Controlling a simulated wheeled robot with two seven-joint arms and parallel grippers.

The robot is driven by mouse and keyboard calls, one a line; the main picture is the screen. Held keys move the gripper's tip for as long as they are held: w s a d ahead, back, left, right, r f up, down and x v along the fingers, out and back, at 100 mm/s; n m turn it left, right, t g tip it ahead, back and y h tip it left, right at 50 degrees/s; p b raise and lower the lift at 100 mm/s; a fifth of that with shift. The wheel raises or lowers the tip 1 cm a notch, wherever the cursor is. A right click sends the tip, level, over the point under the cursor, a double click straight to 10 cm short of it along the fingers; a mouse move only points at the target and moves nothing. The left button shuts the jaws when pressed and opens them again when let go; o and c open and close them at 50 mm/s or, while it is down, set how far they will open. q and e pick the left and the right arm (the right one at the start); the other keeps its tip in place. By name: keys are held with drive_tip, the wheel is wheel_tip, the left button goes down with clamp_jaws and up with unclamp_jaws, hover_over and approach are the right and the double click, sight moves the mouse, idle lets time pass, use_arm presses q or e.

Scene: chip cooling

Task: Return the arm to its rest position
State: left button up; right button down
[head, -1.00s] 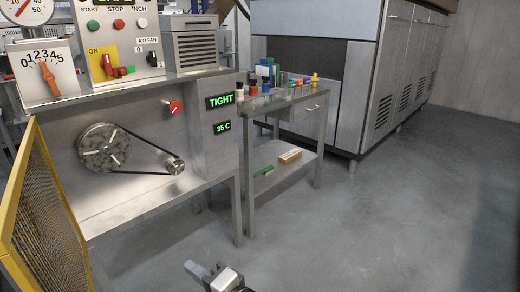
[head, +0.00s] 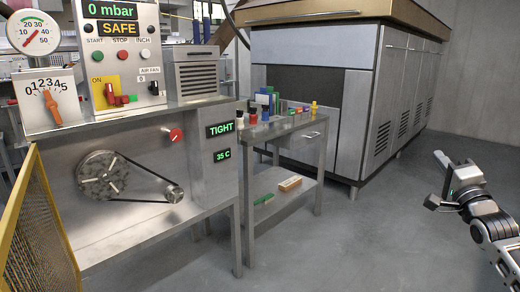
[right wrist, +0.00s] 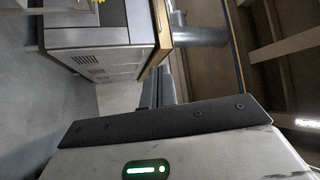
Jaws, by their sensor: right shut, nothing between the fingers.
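My right gripper (head: 443,180) is at the right side of the head view, held up over open floor with its arm coming in from the right edge. It is shut and empty, and it touches nothing. The right wrist view shows a pale body with a green light (right wrist: 147,170) close to the camera and the large steel cabinet beyond. My left gripper is not in view.
A small side table (head: 285,130) holds several small items. A large cabinet (head: 350,105) stands behind. The floor at right is clear.

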drive_tip(key=s+d+r+h, duration=0.1)
drive_tip(key=d+r, duration=0.2)
drive_tip(key=d, duration=0.1)
wheel_tip(320, 180, down, 11)
drive_tip(key=d+n+g+h, duration=0.3)
drive_tip(key=n+g+h, duration=0.15)
drive_tip(key=n, duration=1.35)
drive_tip(key=s+a+f+g+y, duration=0.1)
drive_tip(key=s+a+f+y, duration=0.1)
drive_tip(key=s+a+f, duration=0.35)
drive_tip(key=s+a+f+n+g+y, duration=0.1)
drive_tip(key=s+a+f+y, duration=0.15)
drive_tip(key=a+f, duration=0.6)
drive_tip(key=s+a+f+g+y, duration=0.2)
drive_tip(key=s+a+f, duration=0.2)
drive_tip(key=a+f, duration=0.3)
drive_tip(key=s+a+f+m+g+y, duration=0.1)
drive_tip(key=s+a+f, duration=0.2)
drive_tip(key=s+a, duration=0.4)
drive_tip(key=s+a+f+m+g+y, duration=0.1)
drive_tip(key=s+a+f, duration=0.2)
drive_tip(key=s+a, duration=0.4)
drive_tip(key=s, duration=0.8)
drive_tip(key=shift+a+y, duration=0.25)
drive_tip(key=shift+y, duration=0.05)
